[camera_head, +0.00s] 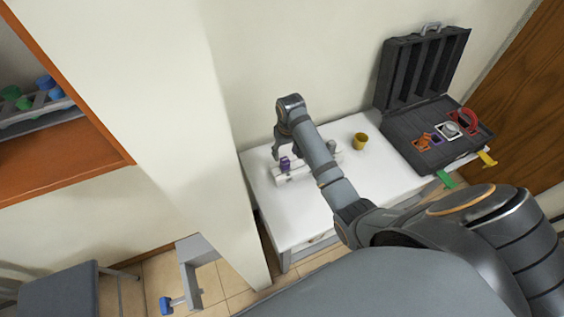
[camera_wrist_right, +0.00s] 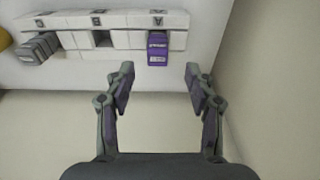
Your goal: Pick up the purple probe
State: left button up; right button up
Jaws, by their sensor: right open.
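In the head view the purple probe (camera_head: 285,164) shows on the white holder (camera_head: 296,173) on the table. My right gripper (camera_wrist_right: 158,72) is open and empty. Its fingertips are just short of the probe in the wrist view, with the probe between their lines. In the head view my right gripper (camera_head: 283,150) hangs over the probe end of the holder. My left gripper is not in view.
A grey probe (camera_wrist_right: 40,48) sits at the holder's other end, beside an empty middle slot. A yellow cup (camera_head: 360,141) stands on the white table (camera_head: 262,192). An open black case (camera_head: 418,128) with colored tools is at the right. A shelf rack (camera_head: 38,105) is at the left.

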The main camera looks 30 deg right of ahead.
aim_at(285, 160)
notch_tip(285, 160, down, 4)
jog(key=shift+s+r, duration=0.1)
jog(key=shift+r, duration=0.1)
jog(key=shift+w+f, duration=0.2)
jog(key=shift+f, duration=0.05)
jog(key=shift+w+f, duration=0.15)
notch_tip(285, 160, down, 2)
jog(key=shift+w+d+p, duration=0.15)
jog(key=shift+p, duration=0.45)
notch_tip(285, 160, down, 2)
jog(key=shift+w+f, duration=0.15)
jog(key=shift+f, duration=0.05)
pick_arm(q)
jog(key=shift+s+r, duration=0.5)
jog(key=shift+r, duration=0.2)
pick_arm(e)
jog(key=shift+w+f, duration=0.1)
jog(key=shift+f, duration=0.15)
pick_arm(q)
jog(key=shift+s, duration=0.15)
pick_arm(e)
jog(key=shift+r, duration=0.1)
grip_shut()
